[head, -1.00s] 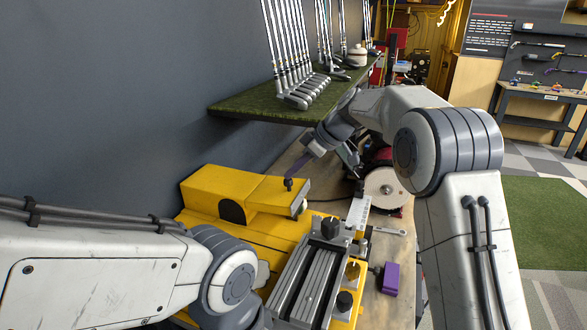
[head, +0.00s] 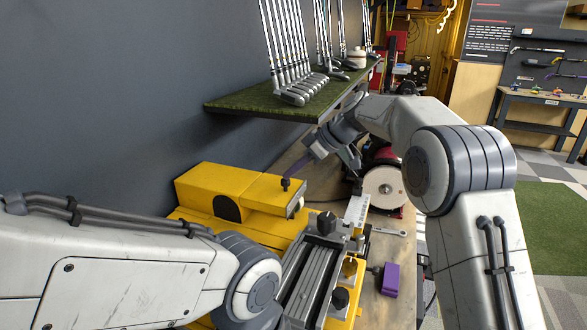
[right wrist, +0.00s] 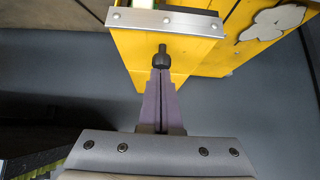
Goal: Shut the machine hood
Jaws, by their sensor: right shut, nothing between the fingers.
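The machine (head: 183,213) is yellow, at the lower middle of the head view. Its boxy yellow hood (head: 232,187) has a dark round opening in its side and a small black knob (head: 286,184) near its right end. In the right wrist view the knob (right wrist: 161,58) stands by a screwed metal strip on the yellow hood (right wrist: 190,50). My right gripper (head: 292,175) is shut and empty; its purple fingertips (right wrist: 161,72) are at the knob, touching or almost touching. I cannot tell how far the hood is open. My left arm crosses the lower left; its gripper is out of view.
A turf-covered shelf (head: 250,105) with several golf clubs overhangs behind the machine. A grinding wheel (head: 384,187) stands right of my right gripper. A metal clamp (head: 312,275), a wrench (head: 388,231) and a purple block (head: 391,279) are at the front. The dark wall is close on the left.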

